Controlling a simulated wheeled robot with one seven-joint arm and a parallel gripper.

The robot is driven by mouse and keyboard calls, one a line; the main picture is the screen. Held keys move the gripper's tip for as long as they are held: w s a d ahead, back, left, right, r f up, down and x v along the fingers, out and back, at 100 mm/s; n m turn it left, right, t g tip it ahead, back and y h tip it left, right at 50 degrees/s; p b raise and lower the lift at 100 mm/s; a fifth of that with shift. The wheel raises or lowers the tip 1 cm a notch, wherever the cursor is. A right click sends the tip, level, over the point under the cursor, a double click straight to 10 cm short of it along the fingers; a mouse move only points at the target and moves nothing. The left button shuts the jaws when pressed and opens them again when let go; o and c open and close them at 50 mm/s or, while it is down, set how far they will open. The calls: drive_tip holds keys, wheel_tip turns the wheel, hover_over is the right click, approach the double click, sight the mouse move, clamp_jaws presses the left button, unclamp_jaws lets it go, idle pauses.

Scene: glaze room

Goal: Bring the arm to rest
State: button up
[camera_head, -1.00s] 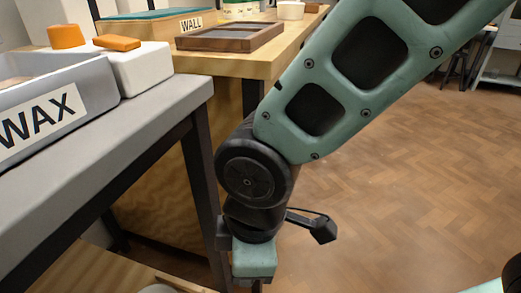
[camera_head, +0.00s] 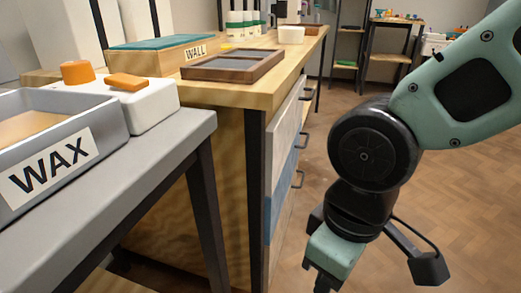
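My gripper (camera_head: 325,280) is at the bottom of the head view, right of the workbench, hanging low over the floor. Its green body shows, but the fingers are mostly cut off by the lower frame edge. I cannot tell whether it is open or holds anything. My arm comes in from the right edge and bends at a black joint above the gripper. The gripper is apart from the tables in the picture.
A grey table (camera_head: 165,150) at left bears a grey bin marked WAX (camera_head: 100,165). Beside it is a white block (camera_head: 155,103) with orange pieces. A wooden workbench (camera_head: 262,90) bears a dark wooden tray (camera_head: 270,60) and a box marked WALL (camera_head: 140,62). Floor is clear at right.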

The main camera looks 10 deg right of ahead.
wheel_tip(320, 180, up, 41)
drive_tip(key=p, duration=4)
drive_tip(key=shift+r, duration=0.2)
